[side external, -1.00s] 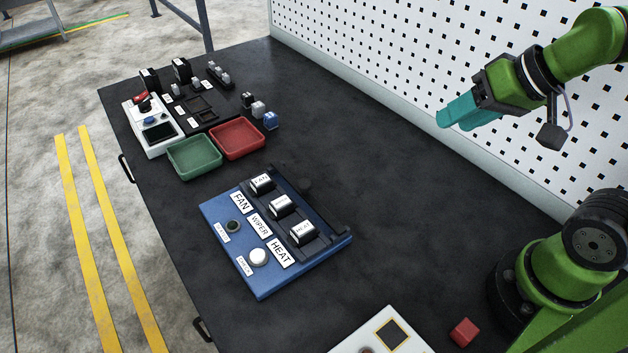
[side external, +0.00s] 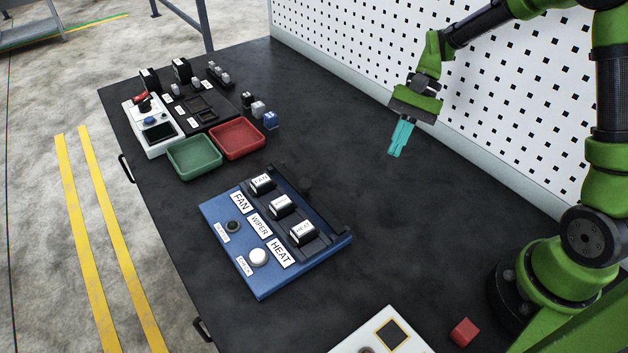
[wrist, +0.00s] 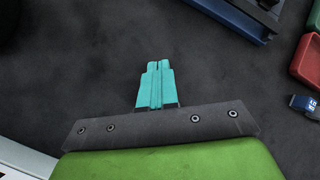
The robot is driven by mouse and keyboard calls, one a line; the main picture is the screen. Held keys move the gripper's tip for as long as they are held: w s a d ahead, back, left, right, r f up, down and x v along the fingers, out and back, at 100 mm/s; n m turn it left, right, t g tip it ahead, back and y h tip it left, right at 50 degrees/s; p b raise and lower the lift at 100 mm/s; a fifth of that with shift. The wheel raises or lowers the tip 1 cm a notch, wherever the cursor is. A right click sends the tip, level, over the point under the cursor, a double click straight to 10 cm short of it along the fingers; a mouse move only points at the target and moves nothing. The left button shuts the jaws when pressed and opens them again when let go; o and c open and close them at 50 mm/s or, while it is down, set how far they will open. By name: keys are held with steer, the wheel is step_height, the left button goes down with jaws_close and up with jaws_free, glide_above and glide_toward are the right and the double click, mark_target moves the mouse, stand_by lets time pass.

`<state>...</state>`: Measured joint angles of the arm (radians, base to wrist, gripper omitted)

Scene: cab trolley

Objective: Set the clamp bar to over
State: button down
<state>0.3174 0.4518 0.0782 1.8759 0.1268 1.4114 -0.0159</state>
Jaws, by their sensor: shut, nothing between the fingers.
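The blue panel (side external: 263,278) lies on the black table with labels FAN, WIPER and HEAT. Three block modules (side external: 281,206) with white tops sit in a row on it. A dark bar (side external: 316,204), which looks like the clamp bar, runs along the panel's back edge, behind the modules. My gripper (side external: 394,154) is in the air to the right of and behind the panel, pointing down, its teal fingers shut and empty. In the wrist view my gripper (wrist: 158,64) points at bare table, and only a corner of the blue panel (wrist: 232,18) shows.
A green tray (side external: 194,171) and a red tray (side external: 237,151) stand beyond the panel. Small blocks (side external: 258,109), a white control box (side external: 154,146) and a black rack (side external: 201,107) are farther back. A red cube (side external: 464,331) is at the front. A pegboard wall (side external: 420,60) bounds the back.

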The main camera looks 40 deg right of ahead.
steer(key=w+f+m+y, duration=0.2)
steer(key=f+y, duration=0.1)
steer(key=w+f+m+g+y, duration=0.1)
steer(key=w+f+m+y, duration=0.1)
steer(key=w+f+y, duration=0.1)
steer(key=shift+w+a, duration=0.2)
steer(key=shift+w, duration=0.15)
steer(key=w+r+m+y, duration=0.1)
steer(key=w+r+y, duration=0.1)
steer(key=w+r, duration=0.1)
steer(key=shift+a+y, duration=0.1)
steer(key=shift+y, duration=0.2)
steer(key=shift+a+r+m, duration=0.1)
steer(key=shift+r+m, duration=0.2)
steer(key=shift+r, duration=0.05)
steer(key=shift+a, duration=0.1)
glide_toward(305, 189)
steer(key=x, duration=0.4)
steer(key=shift+w+a+f, duration=0.3)
steer(key=shift+w, duration=0.1)
